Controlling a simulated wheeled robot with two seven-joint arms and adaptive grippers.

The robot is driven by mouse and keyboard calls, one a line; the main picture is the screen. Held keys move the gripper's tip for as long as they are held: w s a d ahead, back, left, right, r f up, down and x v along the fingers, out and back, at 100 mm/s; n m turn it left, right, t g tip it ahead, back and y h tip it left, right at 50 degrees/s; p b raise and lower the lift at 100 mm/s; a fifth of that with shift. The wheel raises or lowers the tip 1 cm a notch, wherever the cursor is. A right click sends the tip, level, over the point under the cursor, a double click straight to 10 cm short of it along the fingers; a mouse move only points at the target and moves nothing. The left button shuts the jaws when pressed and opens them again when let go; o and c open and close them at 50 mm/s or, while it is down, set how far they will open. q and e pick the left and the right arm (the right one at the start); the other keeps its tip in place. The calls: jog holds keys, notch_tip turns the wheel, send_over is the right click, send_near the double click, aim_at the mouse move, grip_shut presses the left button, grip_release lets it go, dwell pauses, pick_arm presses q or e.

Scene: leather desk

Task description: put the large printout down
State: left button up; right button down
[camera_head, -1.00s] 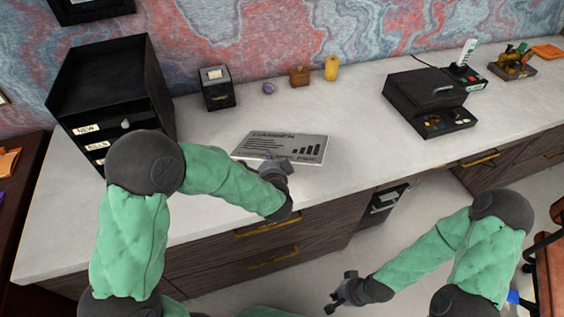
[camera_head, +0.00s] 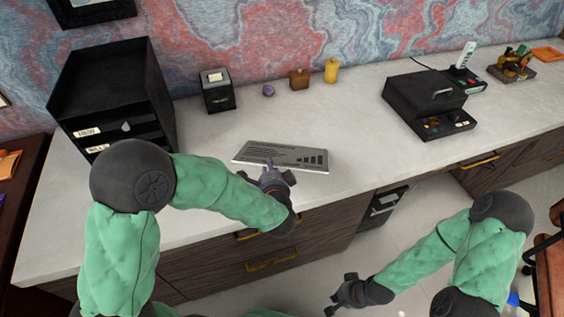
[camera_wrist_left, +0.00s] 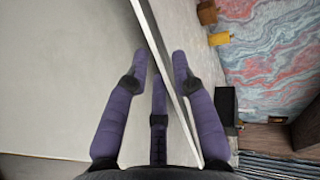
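The large printout (camera_head: 300,155) is a thin grey board with dark print and a bar chart, over the desk's front part. My left gripper (camera_head: 271,174) is shut on its near edge, partly hiding it. In the left wrist view the printout (camera_wrist_left: 164,58) shows edge-on as a thin pale strip between the fingers of the left gripper (camera_wrist_left: 160,62). I cannot tell whether its far edge touches the desk. My right gripper (camera_head: 338,294) is open and empty, low in front of the drawers.
The pale desk (camera_head: 360,140) is clear around the printout. A black tray unit (camera_head: 110,90) stands at the left. A small black box (camera_head: 217,93), a wooden box (camera_head: 299,79) and a yellow candle (camera_head: 331,70) stand along the wall. A black device (camera_head: 428,103) stands at the right.

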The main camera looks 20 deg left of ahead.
pick_arm(q)
jog(key=shift+v, duration=1.9)
jog(key=shift+r, duration=0.1)
notch_tip(320, 180, up, 7)
jog(key=s+d+p, duration=0.1)
jog(key=s+p, duration=0.1)
jog(key=p, duration=0.2)
jog(key=shift+s+p, duration=0.3)
